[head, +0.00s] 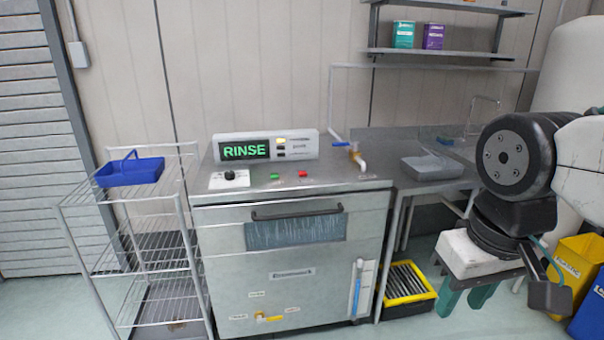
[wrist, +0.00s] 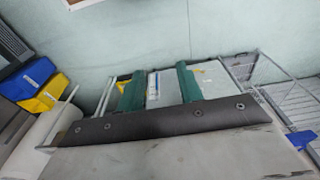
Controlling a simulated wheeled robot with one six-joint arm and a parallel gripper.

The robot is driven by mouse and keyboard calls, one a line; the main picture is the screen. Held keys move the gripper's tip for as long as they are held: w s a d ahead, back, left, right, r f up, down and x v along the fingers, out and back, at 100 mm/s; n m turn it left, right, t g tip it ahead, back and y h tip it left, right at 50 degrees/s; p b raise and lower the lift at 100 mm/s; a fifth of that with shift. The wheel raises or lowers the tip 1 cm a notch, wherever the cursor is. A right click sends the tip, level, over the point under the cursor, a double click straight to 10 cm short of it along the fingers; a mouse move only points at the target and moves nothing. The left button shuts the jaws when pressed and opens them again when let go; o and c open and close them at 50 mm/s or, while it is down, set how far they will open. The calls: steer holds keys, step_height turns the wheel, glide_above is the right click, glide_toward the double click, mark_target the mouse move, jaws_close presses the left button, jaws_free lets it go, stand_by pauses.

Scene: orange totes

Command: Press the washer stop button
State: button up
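The washer (head: 290,270) is a steel cabinet, and its display (head: 245,150) reads RINSE in green. On its top ledge are a red button (head: 303,174), a green button (head: 274,176) and a black knob (head: 229,175). I cannot read a stop label. My gripper (head: 465,302) hangs to the right of the washer, well apart from the buttons, with its green fingers pointing down. The fingers are spread with nothing held between them, as the wrist view (wrist: 160,70) also shows. The buttons cannot be made out in the wrist view.
A wire rack (head: 140,250) with a blue basket (head: 130,170) stands left of the washer. A steel counter holds a grey tray (head: 430,168). A yellow crate (head: 408,290) and a yellow bin (head: 577,262) stand on the floor.

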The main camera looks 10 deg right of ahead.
jaws_close()
stand_by(1.5)
